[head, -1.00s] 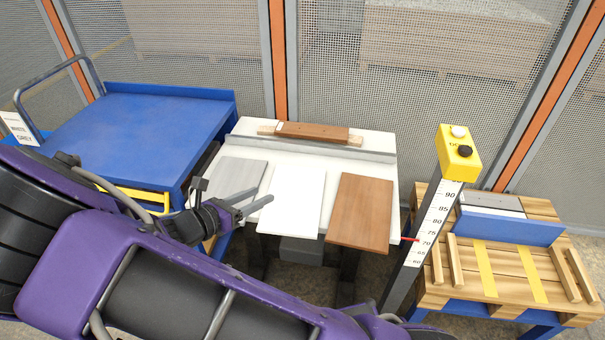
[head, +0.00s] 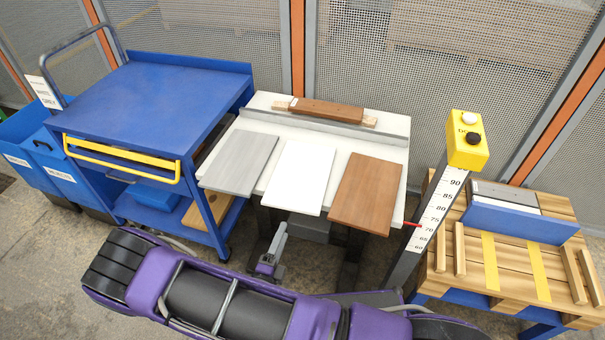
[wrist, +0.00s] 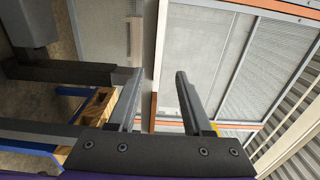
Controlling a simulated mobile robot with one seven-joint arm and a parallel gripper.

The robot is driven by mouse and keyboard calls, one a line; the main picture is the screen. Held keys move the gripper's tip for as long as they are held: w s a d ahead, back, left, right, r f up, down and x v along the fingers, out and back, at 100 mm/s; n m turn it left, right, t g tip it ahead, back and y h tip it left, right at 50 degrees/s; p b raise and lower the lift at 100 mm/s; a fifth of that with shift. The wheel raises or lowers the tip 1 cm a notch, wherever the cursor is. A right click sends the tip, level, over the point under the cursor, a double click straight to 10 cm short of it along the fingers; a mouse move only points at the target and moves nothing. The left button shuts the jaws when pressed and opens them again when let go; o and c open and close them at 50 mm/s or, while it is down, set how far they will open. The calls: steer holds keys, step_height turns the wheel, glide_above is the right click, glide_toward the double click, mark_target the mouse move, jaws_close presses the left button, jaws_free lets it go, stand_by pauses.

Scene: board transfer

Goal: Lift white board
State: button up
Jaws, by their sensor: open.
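The white board (head: 297,178) lies flat on the worktable (head: 345,140), between a grey board (head: 240,161) and a brown board (head: 366,194). Its front end overhangs the table's front edge. My gripper (head: 281,230) is just in front of the white board's front edge, apart from it in the head view. It is open and empty, turned so that one finger hides the other there. In the wrist view my gripper (wrist: 158,78) shows its two fingers spread, with a pale edge-on strip running between and beyond them. I cannot tell which board that strip is.
A blue cart (head: 150,95) with a yellow handle stands left of the table. A height-marked post (head: 437,215) with a yellow button box (head: 467,142) stands at the right. A slatted wooden pallet (head: 510,260) is beyond it. A mesh fence (head: 430,70) closes the back.

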mark_target(295, 206)
steer(key=x, duration=1)
steer(key=shift+w+d+f, duration=0.2)
steer(key=shift+w+d, duration=0.05)
steer(key=shift+d, duration=0.05)
steer(key=shift+c, duration=0.2)
jaws_close()
steer(key=shift+r, duration=0.1)
stand_by(0.8)
